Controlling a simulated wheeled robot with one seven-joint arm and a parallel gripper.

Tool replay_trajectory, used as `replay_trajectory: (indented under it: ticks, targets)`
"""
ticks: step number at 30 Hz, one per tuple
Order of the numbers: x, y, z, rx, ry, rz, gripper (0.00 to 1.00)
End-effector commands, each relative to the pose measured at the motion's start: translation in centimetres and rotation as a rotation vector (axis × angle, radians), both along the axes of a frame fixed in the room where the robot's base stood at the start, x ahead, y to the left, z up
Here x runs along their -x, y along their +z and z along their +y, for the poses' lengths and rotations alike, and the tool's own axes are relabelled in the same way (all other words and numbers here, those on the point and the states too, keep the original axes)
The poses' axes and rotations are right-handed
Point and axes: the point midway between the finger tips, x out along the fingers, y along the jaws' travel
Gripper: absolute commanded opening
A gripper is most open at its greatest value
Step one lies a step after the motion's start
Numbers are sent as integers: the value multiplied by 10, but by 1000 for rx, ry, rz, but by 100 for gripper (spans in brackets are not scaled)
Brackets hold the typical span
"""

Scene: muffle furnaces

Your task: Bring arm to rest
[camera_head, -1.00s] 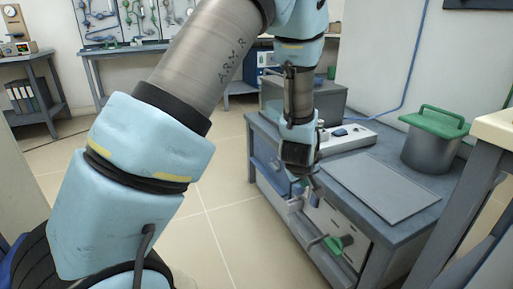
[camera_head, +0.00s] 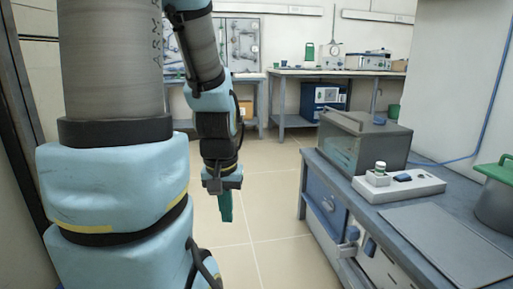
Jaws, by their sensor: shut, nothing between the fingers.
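My arm fills the left side of the head view, with its thick lower links close to the camera. Its forearm hangs down at the left of the middle. My gripper (camera_head: 225,208) hangs from it and points down over open floor, left of the furnace bench (camera_head: 315,198) and apart from it. Its fingers look shut and empty, seen as a narrow green-tinted shape below the dark gripper body.
The bench carries a grey glass-sided box (camera_head: 365,140), a white control unit (camera_head: 400,186), a flat grey plate (camera_head: 450,245) and a green-lidded pot (camera_head: 497,205) at the right edge. Tables stand along the back wall. The tiled floor (camera_head: 270,200) between is clear.

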Motion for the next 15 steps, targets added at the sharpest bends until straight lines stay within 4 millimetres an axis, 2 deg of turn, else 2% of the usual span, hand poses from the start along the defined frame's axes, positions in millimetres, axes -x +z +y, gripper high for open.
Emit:
replay_trajectory:
  ticks: [1,11,15]
  targets:
    - [0,15,1,0,-1,0,0]
    - [-1,76,-1,1,0,-1,0]
    - [-1,117,-1,1,0,-2,0]
